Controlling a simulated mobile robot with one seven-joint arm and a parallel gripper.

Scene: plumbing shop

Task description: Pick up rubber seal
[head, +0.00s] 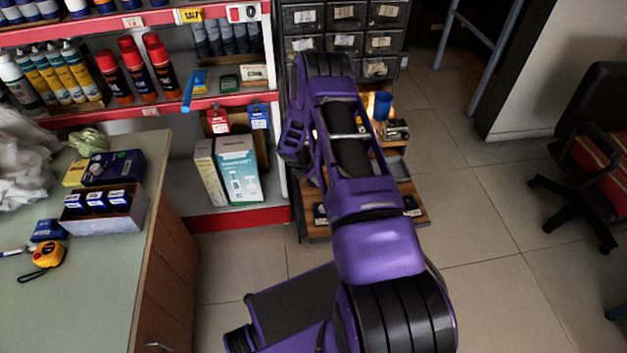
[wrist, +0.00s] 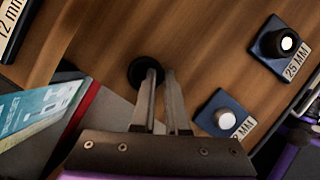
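The rubber seal (wrist: 138,72) looks like a black round ring on a brown wooden surface in the wrist view. My gripper (wrist: 160,74) is right over its right side. The two fingers are close together with a narrow gap. The left fingertip overlaps the seal, and the seal's right edge shows at the gap. I cannot tell whether the fingers hold its rim or only stand in front of it. In the head view my arm reaches toward the low wooden shelf unit and hides the gripper and the seal.
Blue-based pieces labelled 25 MM (wrist: 272,46) and another size (wrist: 222,116) sit to the right on the wood. A leaflet or box (wrist: 38,112) is at lower left. In the head view, red-edged shelves (head: 240,218) stand left of my arm, and open floor (head: 490,220) lies right.

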